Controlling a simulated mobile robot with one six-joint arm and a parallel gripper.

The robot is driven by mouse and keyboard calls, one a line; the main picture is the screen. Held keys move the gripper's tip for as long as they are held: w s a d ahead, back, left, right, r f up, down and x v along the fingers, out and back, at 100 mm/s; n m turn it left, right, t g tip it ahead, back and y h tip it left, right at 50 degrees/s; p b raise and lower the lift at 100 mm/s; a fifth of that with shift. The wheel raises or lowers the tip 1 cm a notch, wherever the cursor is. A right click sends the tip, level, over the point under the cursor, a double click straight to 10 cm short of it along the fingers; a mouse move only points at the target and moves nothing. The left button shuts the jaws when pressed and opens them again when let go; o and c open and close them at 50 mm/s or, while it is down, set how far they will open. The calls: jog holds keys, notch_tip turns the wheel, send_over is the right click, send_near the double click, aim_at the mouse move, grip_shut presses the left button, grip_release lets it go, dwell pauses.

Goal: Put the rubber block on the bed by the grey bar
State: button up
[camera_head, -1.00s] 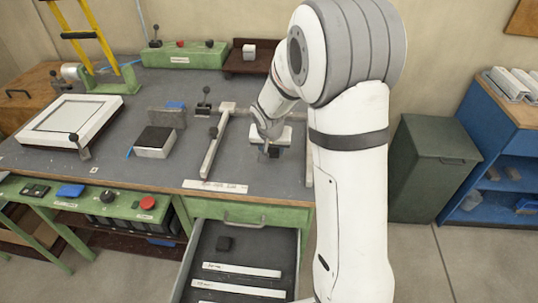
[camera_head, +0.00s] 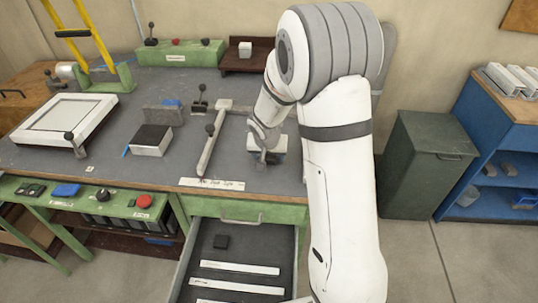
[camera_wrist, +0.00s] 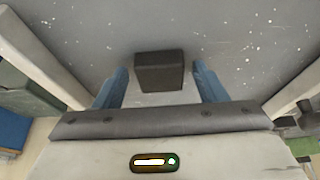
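In the wrist view a dark block (camera_wrist: 160,70), likely the rubber block, sits between the two blue fingers of my gripper (camera_wrist: 161,74), with a visible gap on each side. The fingers are apart and not touching it. It appears to rest on the grey bench surface. In the head view my gripper (camera_head: 268,158) is low over the bench, between pale rails, and hides the block. A grey bar (camera_head: 163,114) stands behind a pale box with a black top (camera_head: 151,138), left of the rails. I cannot tell which surface is the bed.
A pale rail (camera_head: 212,143) with a black-knobbed lever stands left of my gripper. A white framed panel (camera_head: 62,118) lies at the far left. A green bin (camera_head: 425,165) stands at right.

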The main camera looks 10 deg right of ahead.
jog(key=shift+s+r, duration=0.1)
jog(key=shift+r, duration=0.5)
jog(key=v, duration=1.1)
jog(key=s+d+r+n, duration=0.1)
jog(key=s+r, duration=0.2)
jog(key=s, duration=0.9)
jog(key=s+d+r+n+g+y, duration=0.1)
jog(key=s+r+n, duration=0.1)
jog(key=s, duration=1)
jog(key=shift+d+r+n, duration=0.15)
jog(key=shift+r+n, duration=0.15)
jog(key=shift+r, duration=0.2)
